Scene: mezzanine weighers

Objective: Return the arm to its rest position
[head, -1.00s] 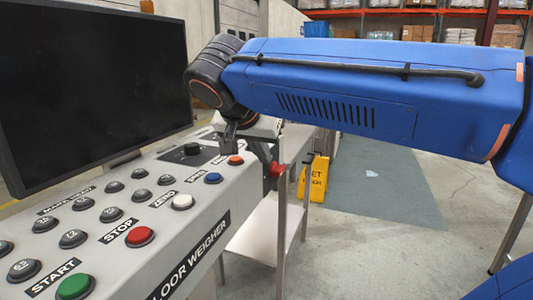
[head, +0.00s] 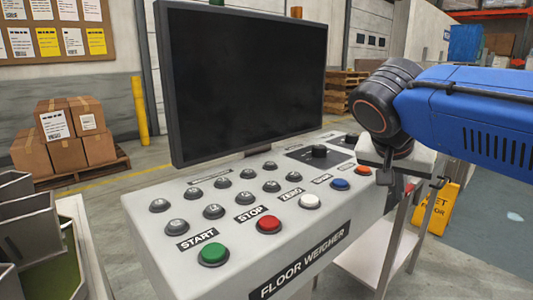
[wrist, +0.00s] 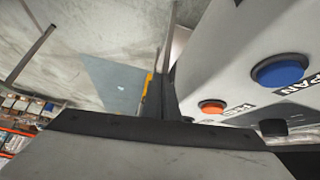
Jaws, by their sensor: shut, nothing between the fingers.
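My blue arm reaches in from the right in the head view. Its gripper (head: 386,178) points down beside the right end of the floor weigher's sloping panel (head: 240,235), close to the orange button (head: 362,170). It holds nothing, and its fingers are small and partly hidden by the wrist. In the wrist view the dark fingers (wrist: 166,98) are together, with the orange button (wrist: 212,106) and blue button (wrist: 279,70) to their right. I cannot tell whether the fingers touch the panel's edge.
A large dark screen (head: 247,80) stands behind the buttons. A metal stand (head: 372,255) is below the gripper, with a yellow floor sign (head: 436,210) beyond. Boxes on a pallet (head: 65,138) are at the left, grey bins (head: 30,225) at the near left. Open floor lies right.

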